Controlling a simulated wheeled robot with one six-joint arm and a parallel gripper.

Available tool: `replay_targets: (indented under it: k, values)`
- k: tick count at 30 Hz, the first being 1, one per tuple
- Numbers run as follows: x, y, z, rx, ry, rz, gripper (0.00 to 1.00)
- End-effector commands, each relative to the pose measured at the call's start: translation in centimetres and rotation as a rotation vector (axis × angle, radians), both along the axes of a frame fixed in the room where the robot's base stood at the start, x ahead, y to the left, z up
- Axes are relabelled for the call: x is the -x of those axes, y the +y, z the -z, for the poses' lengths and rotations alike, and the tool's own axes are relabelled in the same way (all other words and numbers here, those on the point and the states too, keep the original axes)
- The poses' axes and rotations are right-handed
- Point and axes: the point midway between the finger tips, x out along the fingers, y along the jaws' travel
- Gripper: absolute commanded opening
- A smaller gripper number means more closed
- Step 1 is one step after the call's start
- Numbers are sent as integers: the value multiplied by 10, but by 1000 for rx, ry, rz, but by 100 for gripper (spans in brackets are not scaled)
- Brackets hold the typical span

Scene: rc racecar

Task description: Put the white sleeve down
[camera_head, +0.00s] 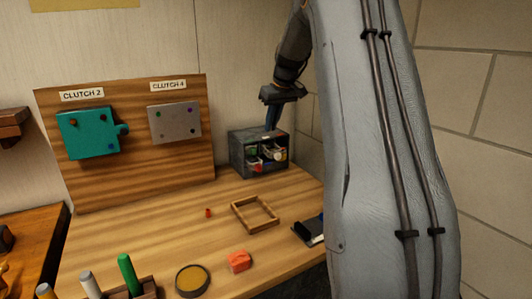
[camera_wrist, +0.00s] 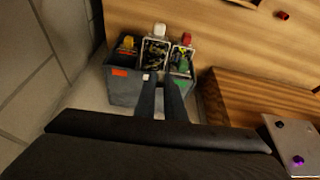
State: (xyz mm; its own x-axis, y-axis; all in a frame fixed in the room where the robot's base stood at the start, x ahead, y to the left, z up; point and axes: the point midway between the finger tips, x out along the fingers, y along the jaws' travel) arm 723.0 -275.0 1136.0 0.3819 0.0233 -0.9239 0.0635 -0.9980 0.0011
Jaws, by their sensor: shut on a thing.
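My gripper (camera_head: 272,126) points down over the dark organizer box (camera_head: 243,156) at the back right of the bench. In the wrist view its two fingers (camera_wrist: 162,78) reach over the front wall of the box (camera_wrist: 120,89), near the middle compartment. They are shut on the white sleeve with a narrow gap between them. The sleeve itself is hidden or too small to make out. The box has several compartments with small parts, and its front bears red, white and green marks. I cannot tell whether the fingertips touch the box.
A wooden frame (camera_head: 236,220), a small red piece (camera_head: 208,212), an orange block (camera_head: 239,261) and a round dish (camera_head: 193,280) lie on the bench. An upright board (camera_head: 60,178) with two clutch plates stands at the back left. A stone wall is close on the right.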

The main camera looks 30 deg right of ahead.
Motion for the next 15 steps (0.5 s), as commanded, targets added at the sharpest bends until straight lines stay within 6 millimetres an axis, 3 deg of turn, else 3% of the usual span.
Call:
replay_targets:
  k: [5, 15]
  values:
    - [-4, -14, 3, -2, 4, 60, 0]
    - [-4, -14, 53, -2, 3, 64, 0]
